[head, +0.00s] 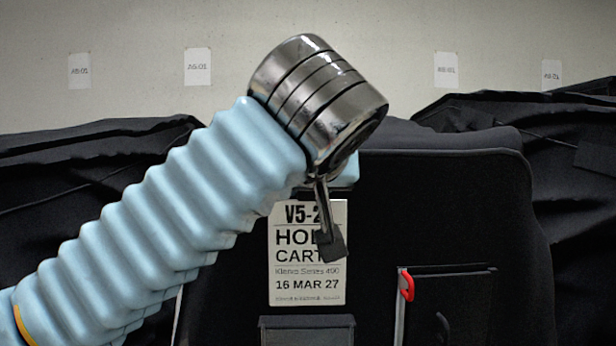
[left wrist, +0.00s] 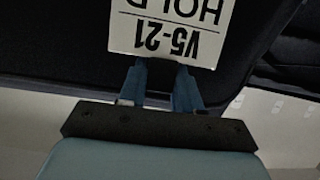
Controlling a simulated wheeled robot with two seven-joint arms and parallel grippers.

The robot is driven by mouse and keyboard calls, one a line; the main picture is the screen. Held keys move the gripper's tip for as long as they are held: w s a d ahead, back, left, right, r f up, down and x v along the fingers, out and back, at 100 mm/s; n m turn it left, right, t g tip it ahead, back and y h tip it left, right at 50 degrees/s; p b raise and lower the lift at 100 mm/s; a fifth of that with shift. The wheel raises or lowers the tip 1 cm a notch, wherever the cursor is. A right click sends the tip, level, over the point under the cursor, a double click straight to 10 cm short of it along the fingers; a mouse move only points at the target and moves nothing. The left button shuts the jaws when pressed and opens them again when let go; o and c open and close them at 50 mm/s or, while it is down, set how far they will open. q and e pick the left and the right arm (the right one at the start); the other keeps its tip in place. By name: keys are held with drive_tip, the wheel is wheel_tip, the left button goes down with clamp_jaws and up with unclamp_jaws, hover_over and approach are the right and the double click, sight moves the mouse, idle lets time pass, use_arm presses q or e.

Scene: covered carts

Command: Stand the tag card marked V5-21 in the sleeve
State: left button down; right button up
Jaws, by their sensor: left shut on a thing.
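The white tag card (head: 300,285) hangs upright in front of the black cart cover, its text upright. It reads V5-2 with the end hidden by my gripper finger, then HOLD CART and 16 MAR 27. In the left wrist view the card (left wrist: 165,30) shows upside down and reads V5-21. My left gripper (head: 330,235) is shut on the card's top edge; its fingers (left wrist: 162,78) show there too. A dark sleeve (head: 306,322) on the cover is just below the card, its lower part cut off by the frame. My right gripper is not in view.
A black pocket (head: 450,300) with a red clip (head: 407,285) on its left edge is to the right. More black-covered carts (head: 580,170) stand on both sides. Small paper labels (head: 197,66) are on the pale wall behind.

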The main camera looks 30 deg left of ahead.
use_arm(q)
drive_tip(key=shift+w+a+f+b, duration=0.4)
drive_tip(key=shift+w+f, duration=0.2)
drive_tip(key=shift+f, duration=0.25)
drive_tip(key=b, duration=0.4)
hover_over(308, 277)
drive_tip(key=w, duration=0.1)
drive_tip(key=f, duration=0.4)
drive_tip(key=shift+a+f, duration=0.35)
drive_tip(key=shift+f+b, duration=2.15)
drive_tip(key=shift+f, duration=0.25)
drive_tip(key=shift+f, duration=0.15)
drive_tip(key=shift+f+b, duration=1)
drive_tip(key=c, duration=0.7)
unclamp_jaws()
